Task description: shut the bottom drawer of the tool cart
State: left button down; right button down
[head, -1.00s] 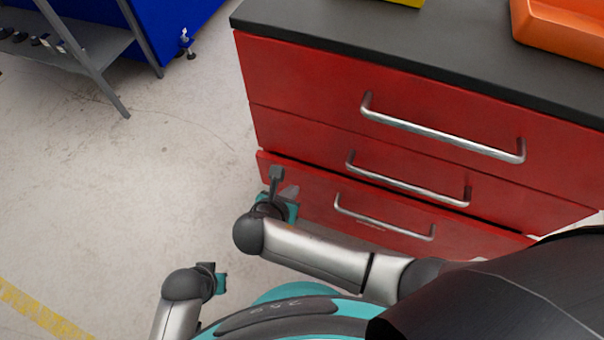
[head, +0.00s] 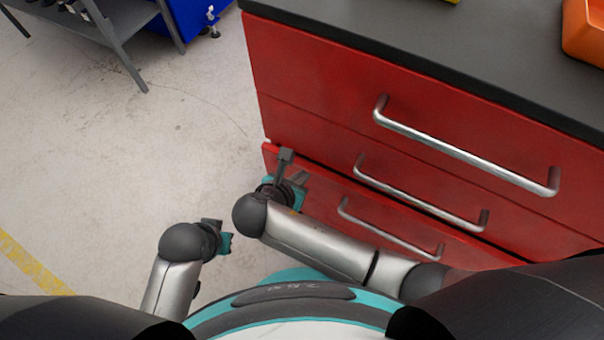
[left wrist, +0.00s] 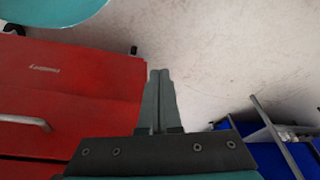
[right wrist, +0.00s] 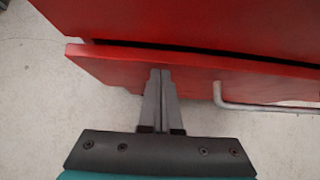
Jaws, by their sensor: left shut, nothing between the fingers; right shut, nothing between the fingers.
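The red tool cart's bottom drawer (head: 326,192) stands slightly out, with a dark gap above its front. It also shows in the right wrist view (right wrist: 110,66), its top edge proud of the panel above. Its silver bar handle (head: 390,232) is to the right of my right gripper (head: 286,156). That gripper is shut and empty, its fingertips at the left part of the drawer front; the right wrist view (right wrist: 160,74) shows them overlapping the front, contact unclear. My left gripper (head: 229,240) is shut and empty over the floor, left of the cart.
The upper drawers with handles (head: 465,155) look closed. An orange bin (head: 585,35) sits on the dark cart top (head: 400,60). A grey shelf rack (head: 118,20) and a blue unit (head: 190,15) stand at the upper left. The floor (head: 130,140) left of the cart is clear.

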aim_at(311, 163)
pick_arm(q)
jog(key=shift+f, duration=0.1)
pick_arm(e)
jog(key=shift+w, duration=0.1)
